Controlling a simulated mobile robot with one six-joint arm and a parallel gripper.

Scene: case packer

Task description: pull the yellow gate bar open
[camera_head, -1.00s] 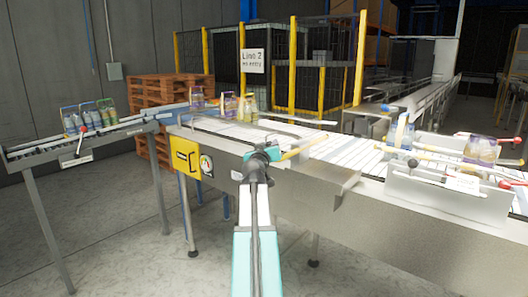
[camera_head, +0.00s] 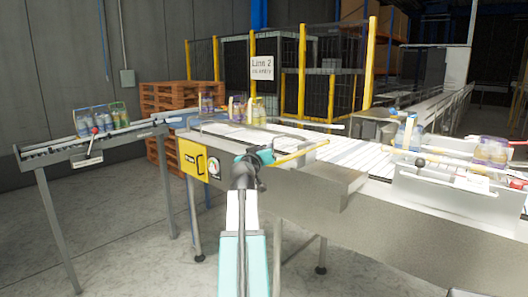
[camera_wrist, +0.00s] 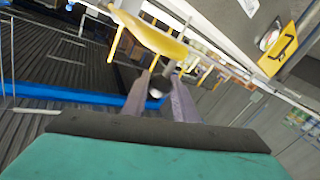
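The yellow gate bar (camera_head: 302,152) reaches out over the white conveyor belt, just right of my gripper (camera_head: 266,156) in the head view. In the wrist view the bar (camera_wrist: 150,36) crosses the top, beyond the fingertips. My gripper's two grey fingers (camera_wrist: 159,78) stand apart there. A dark rod-like piece with a pale end (camera_wrist: 155,93) shows between them, below the bar. I cannot tell whether the fingers touch it. In the head view my own wrist hides the fingers.
A yellow panel (camera_head: 192,158) with a handle and a gauge (camera_head: 214,168) are on the conveyor's side, left of my gripper. Bottle packs stand on the left side conveyor (camera_head: 62,155) and on the belt. Open floor lies at the lower left.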

